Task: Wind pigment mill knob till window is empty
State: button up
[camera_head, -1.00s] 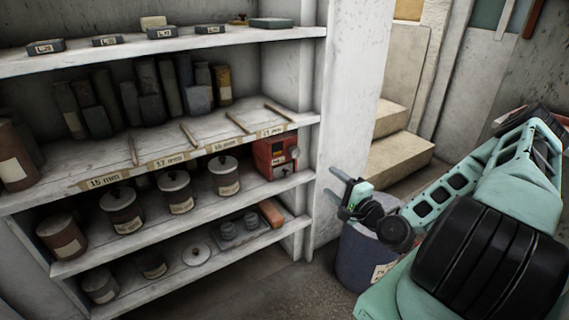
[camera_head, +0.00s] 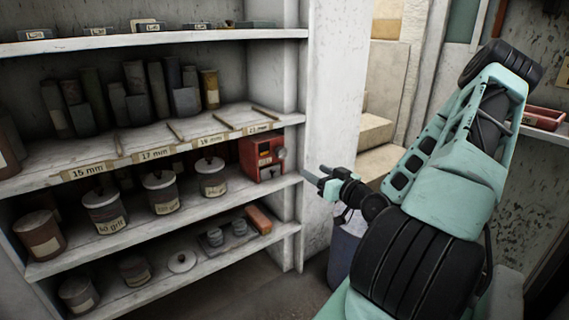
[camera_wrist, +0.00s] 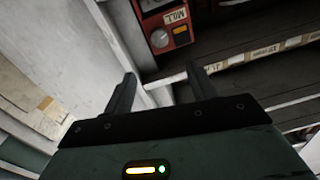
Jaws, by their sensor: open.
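The pigment mill is a red box (camera_head: 257,153) at the right end of a shelf in the head view. In the wrist view the red mill (camera_wrist: 176,18) is near the top, with a "MILL" label, a round dark grey knob (camera_wrist: 160,38) and an orange spot (camera_wrist: 181,30). A small window (camera_wrist: 148,4) seems to sit at the picture's top edge; its contents cannot be made out. My gripper (camera_head: 315,178) is just right of the shelf's end post, to the right of the mill and apart from it. In the wrist view my gripper (camera_wrist: 160,85) is open and empty.
Lidded pots (camera_head: 161,192) stand left of the mill on its shelf. The shelf above holds dark cylinders and thin sticks. A white wall post (camera_head: 335,90) stands beside the mill. A dark blue bin (camera_head: 343,252) stands on the floor below my gripper.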

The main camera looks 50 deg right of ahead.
aim_at(284, 153)
jog(key=w+d, duration=0.1)
jog(key=w, duration=0.3)
jog(key=w+d+b, duration=0.1)
jog(key=w, duration=0.4)
jog(key=w+d+b, duration=0.1)
jog(key=w, duration=0.4)
jog(key=shift+w, duration=0.15)
jog(key=shift+c, duration=0.3)
jog(key=c, duration=0.9)
